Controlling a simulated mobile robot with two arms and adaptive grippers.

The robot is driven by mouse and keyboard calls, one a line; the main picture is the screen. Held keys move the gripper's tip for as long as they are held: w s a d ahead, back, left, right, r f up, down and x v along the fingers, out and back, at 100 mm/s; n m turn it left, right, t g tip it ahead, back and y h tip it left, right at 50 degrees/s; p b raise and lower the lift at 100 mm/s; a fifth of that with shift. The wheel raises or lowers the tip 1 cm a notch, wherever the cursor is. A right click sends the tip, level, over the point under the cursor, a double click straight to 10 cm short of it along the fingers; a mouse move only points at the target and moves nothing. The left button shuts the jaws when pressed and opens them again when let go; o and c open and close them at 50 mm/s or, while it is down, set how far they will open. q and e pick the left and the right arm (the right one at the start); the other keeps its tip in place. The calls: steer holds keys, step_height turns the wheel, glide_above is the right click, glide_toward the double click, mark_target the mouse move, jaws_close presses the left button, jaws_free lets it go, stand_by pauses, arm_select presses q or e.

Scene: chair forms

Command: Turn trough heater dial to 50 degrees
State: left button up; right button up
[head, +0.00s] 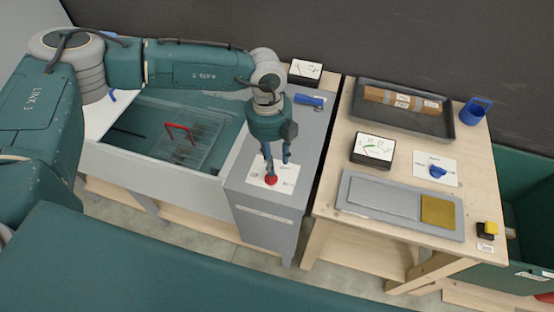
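A red dial knob (271,181) sits on a white marked plate (258,184) on top of the grey housing at the right end of the trough (150,166). The plate's print is too small to read. My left gripper (278,168) points down right over the plate. Its two fingers are apart, one tip at the knob and the other behind it to the right. Whether a finger touches the knob I cannot tell. A gauge (305,72) with a white face stands behind the housing. My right gripper is not in view.
A red-handled basket (179,134) stands in the trough. A blue-handled item (309,100) lies on the housing. The wooden table (331,207) at the right holds a dark tray (364,116), another gauge (373,149), a blue knob (437,171) and a blue cup (475,110).

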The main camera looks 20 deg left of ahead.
arm_select(q)
steer(key=shift+t+y, duration=0.3)
steer(key=shift+y, duration=0.1)
steer(key=f+p, duration=0.1)
steer(key=f, duration=0.2)
steer(key=w+a+f+p, duration=0.1)
steer(key=f, duration=0.2)
steer(key=a+f+p, duration=0.1)
steer(key=f, duration=0.2)
steer(key=shift+w+p, duration=0.25)
steer(key=shift+p, duration=0.15)
steer(key=shift+f, duration=0.55)
jaws_close()
